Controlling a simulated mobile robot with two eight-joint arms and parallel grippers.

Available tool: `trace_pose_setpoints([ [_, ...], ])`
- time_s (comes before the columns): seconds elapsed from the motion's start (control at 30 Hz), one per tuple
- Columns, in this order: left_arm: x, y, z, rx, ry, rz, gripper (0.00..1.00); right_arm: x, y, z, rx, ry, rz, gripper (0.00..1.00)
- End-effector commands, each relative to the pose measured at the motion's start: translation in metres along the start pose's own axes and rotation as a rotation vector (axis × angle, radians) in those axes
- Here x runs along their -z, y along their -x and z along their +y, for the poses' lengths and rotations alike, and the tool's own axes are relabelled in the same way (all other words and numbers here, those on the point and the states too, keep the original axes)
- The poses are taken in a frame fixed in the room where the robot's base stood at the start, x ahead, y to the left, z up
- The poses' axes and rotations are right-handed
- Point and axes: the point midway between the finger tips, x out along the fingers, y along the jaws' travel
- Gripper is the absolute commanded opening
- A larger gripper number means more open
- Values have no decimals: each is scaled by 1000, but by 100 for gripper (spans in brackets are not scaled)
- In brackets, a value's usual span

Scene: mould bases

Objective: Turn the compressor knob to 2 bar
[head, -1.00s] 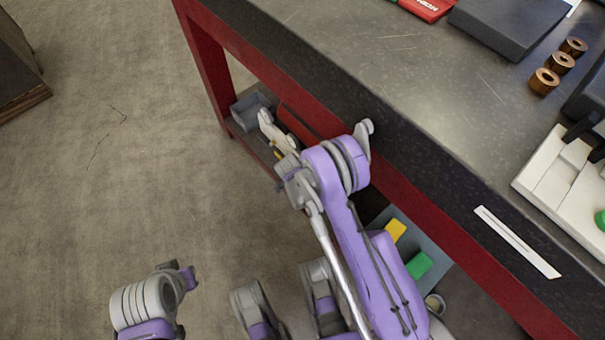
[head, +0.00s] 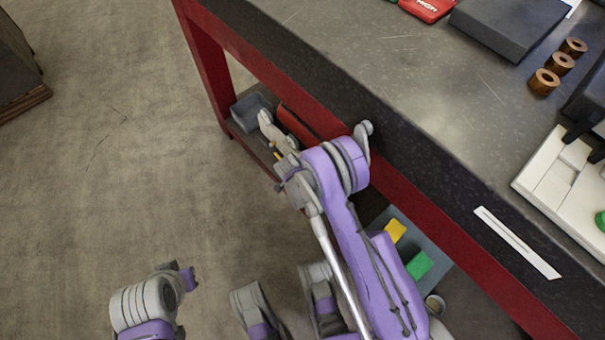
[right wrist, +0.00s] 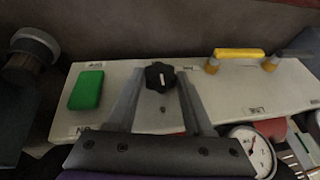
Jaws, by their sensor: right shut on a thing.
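In the right wrist view a black lobed knob (right wrist: 159,77) stands on a pale panel (right wrist: 225,98). My right gripper (right wrist: 162,73) has its two grey fingers on either side of the knob and is shut on it. A round white gauge (right wrist: 256,152) with a red needle shows at the lower right; its reading is too small to tell. My left gripper is not in view.
A green block-like button (right wrist: 87,90) sits left of the knob, and a yellow handle (right wrist: 239,54) lies to the right. Open floor (head: 110,170) lies to the left.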

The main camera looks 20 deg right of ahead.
Motion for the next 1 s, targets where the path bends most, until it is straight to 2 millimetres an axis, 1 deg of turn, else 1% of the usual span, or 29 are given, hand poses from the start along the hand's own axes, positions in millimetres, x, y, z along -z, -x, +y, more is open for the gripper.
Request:
trace_pose_setpoints([
  [0.27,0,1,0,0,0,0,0,0,0,-3,-121,50,0,0],
  [0.7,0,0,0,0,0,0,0,-1,-2,-8,-415,172,1,0],
  [1.0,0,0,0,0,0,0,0,-1,-2,-10,-531,220,1,0],
])
